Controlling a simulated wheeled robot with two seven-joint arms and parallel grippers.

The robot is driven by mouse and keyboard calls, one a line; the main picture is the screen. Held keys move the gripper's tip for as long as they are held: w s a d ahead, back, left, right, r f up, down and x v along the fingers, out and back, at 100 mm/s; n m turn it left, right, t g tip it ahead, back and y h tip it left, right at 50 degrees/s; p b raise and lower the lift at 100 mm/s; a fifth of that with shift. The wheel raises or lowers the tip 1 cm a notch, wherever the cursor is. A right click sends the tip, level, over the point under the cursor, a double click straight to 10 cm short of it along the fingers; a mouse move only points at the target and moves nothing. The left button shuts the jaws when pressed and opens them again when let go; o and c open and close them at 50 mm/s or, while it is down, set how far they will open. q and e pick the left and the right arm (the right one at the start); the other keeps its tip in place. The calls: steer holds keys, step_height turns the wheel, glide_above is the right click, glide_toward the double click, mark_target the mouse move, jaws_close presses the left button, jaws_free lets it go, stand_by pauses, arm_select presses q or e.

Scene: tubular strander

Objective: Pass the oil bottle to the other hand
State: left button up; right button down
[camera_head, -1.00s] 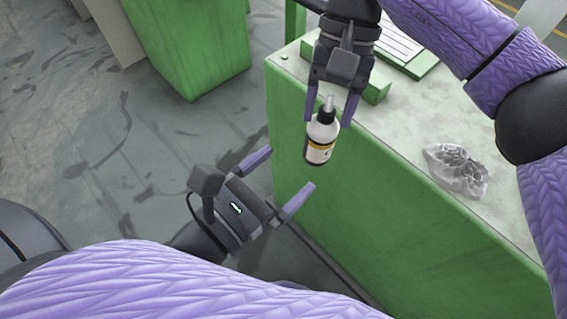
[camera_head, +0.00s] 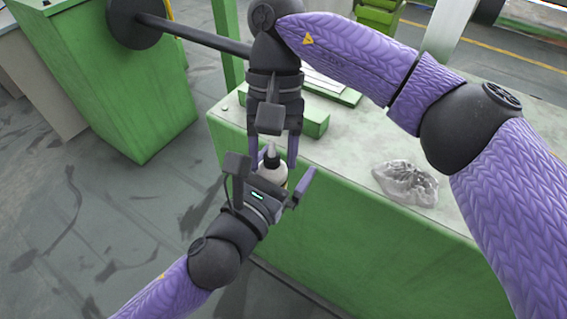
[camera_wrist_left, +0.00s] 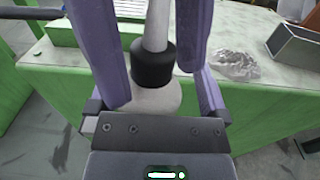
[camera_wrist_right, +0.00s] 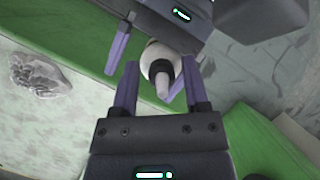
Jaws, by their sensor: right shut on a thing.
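The oil bottle (camera_head: 272,172) is white with a black collar and a pale nozzle. My right gripper (camera_head: 273,160) is shut on it from above and holds it in the air in front of the green bench. My left gripper (camera_head: 284,176) is open, with its fingers spread around the bottle's body from below. In the left wrist view the bottle (camera_wrist_left: 155,98) stands between the fingers, its lower part hidden by the gripper. In the right wrist view the bottle (camera_wrist_right: 160,62) shows nozzle-on, between the right fingers. Whether the left fingers touch it is unclear.
The green bench (camera_head: 350,235) with a pale top lies just beyond the grippers. A crumpled clear plastic bag (camera_head: 406,183) lies on its top. A green cabinet (camera_head: 125,85) stands at the back left. The floor at left is clear.

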arm_select(q)
steer(key=shift+r, duration=0.1)
steer(key=c, duration=1.2)
steer(key=o, duration=1.3)
